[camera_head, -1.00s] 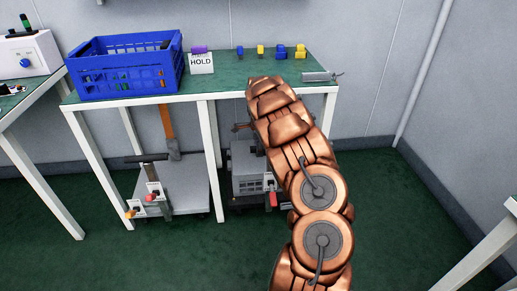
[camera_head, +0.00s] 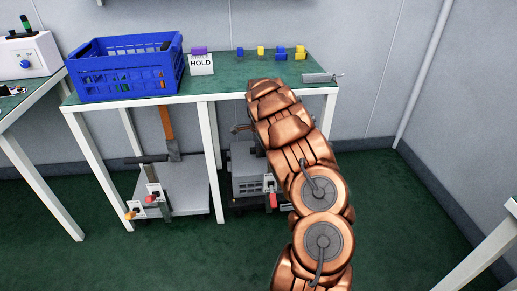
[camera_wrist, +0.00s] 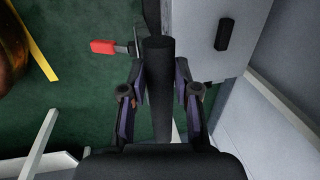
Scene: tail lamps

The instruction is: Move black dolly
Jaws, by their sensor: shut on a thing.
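A dark dolly (camera_head: 240,203) is low under the green-topped table in the head view, with a grey box (camera_head: 248,184) on it and a red lever (camera_head: 272,201) at its front. My arm covers its right part. In the wrist view, my gripper (camera_wrist: 160,82) is shut on a black handle bar (camera_wrist: 160,52), with one finger on each side. The red lever (camera_wrist: 103,47) shows left of the bar, and the grey box (camera_wrist: 205,45) is to the right. My gripper is hidden behind my arm in the head view.
White table legs (camera_head: 210,160) stand between the two. A blue crate (camera_head: 120,78) and HOLD sign (camera_head: 201,65) are on the tabletop (camera_head: 225,85). Green floor is open in front.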

